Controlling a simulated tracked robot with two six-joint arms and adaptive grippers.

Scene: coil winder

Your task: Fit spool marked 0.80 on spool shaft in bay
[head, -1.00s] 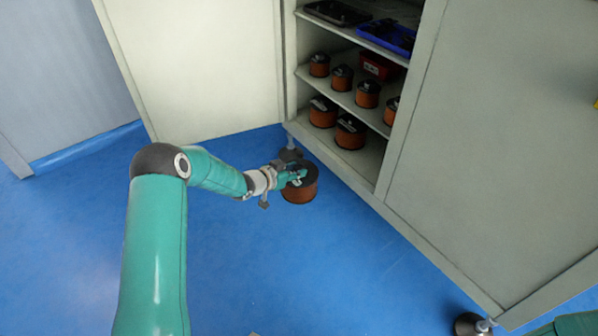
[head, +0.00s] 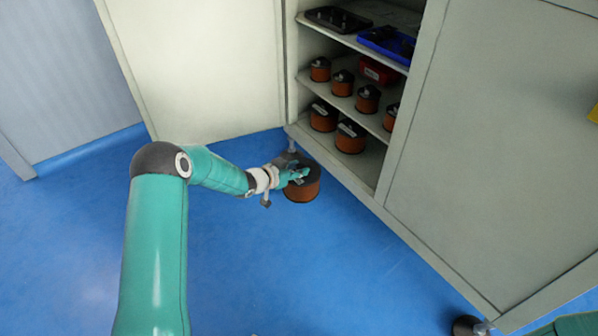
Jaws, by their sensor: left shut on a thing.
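A large copper-coloured spool (head: 302,190) with a dark top hangs at my left gripper (head: 298,177), in front of the open cabinet. The left gripper is shut on the spool at its top. Any marking on the held spool is too small to read. The spool shaft and the bay are not seen in this view. My right gripper is not in view.
A grey cabinet (head: 480,150) stands open, its door (head: 200,70) swung left. Its shelves hold several smaller spools (head: 367,98), two larger spools (head: 351,137), a red bin (head: 378,70), a blue tray (head: 388,43) and a black tray (head: 338,19). Blue floor (head: 300,270) in front is clear.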

